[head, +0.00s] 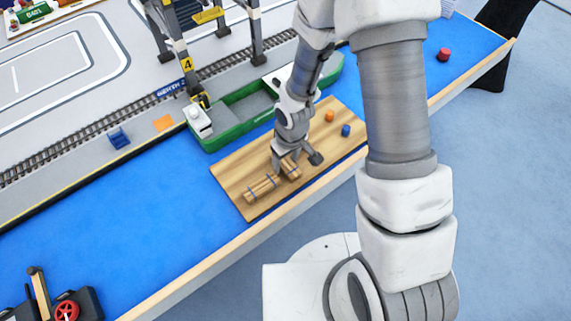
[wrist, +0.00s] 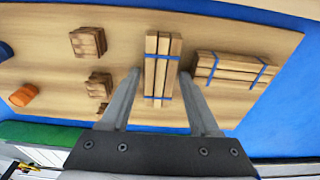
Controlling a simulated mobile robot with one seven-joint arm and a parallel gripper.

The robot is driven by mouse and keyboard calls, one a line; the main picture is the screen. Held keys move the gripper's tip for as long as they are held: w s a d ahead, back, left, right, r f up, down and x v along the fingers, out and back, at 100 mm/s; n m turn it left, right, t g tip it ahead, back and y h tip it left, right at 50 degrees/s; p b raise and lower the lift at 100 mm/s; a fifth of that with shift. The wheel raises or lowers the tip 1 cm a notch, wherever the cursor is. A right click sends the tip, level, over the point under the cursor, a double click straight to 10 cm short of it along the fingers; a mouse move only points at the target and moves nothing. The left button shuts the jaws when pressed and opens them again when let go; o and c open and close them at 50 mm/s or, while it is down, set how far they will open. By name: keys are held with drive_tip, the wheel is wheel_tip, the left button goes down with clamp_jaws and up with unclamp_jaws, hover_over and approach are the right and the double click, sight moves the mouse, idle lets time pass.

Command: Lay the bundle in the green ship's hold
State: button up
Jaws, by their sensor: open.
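A wooden bundle with blue straps (wrist: 163,58) lies on a wooden board (wrist: 125,25) in the wrist view. My gripper (wrist: 159,74) is open and empty, with one finger on each side of this bundle in the picture; its height above the board is hard to tell. In the head view my gripper (head: 294,164) hangs low over the board, partly covering the bundle. A second strapped bundle (wrist: 235,69) lies just right of the first; it also shows in the head view (head: 262,188). The green ship (head: 222,138) lies behind the board, its visible grey hold bare, its far part behind my arm.
Several small brown stacks (wrist: 88,42) and an orange barrel (wrist: 23,94) stand on the board's left in the wrist view. A blue barrel (head: 346,130) is on the board's right in the head view. Crane legs (head: 181,62) stand behind the ship.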

clamp_jaws()
drive_tip(key=shift+r, duration=0.15)
